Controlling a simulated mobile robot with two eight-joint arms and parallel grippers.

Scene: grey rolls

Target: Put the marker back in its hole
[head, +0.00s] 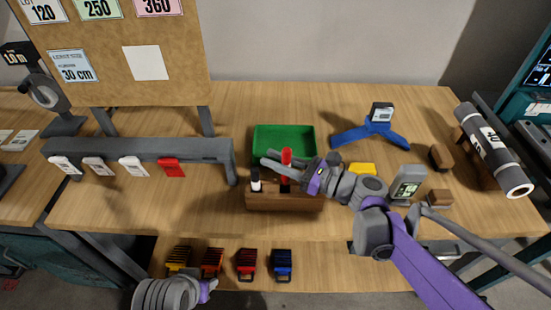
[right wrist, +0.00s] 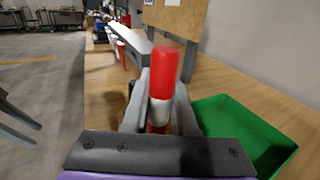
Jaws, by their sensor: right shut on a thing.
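A red marker with a white band (head: 287,156) stands about upright over the wooden block (head: 285,203) at the middle of the table. My right gripper (head: 283,166) is shut on it, coming in from the right. In the right wrist view the marker's red end (right wrist: 165,65) rises between the two grey fingers (right wrist: 160,112). Its lower end is hidden, and I cannot tell whether it is inside a hole. A white marker with a dark cap (head: 255,180) stands in the block's left end. My left gripper (head: 208,288) shows only partly at the bottom edge.
A green tray (head: 262,135) lies right behind the block. A grey rail (head: 150,148) with a red tag and several white tags stands left. A yellow object (head: 362,169), a grey display device (head: 407,185) and a blue stand (head: 372,130) are right. Colored clips (head: 246,262) sit below.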

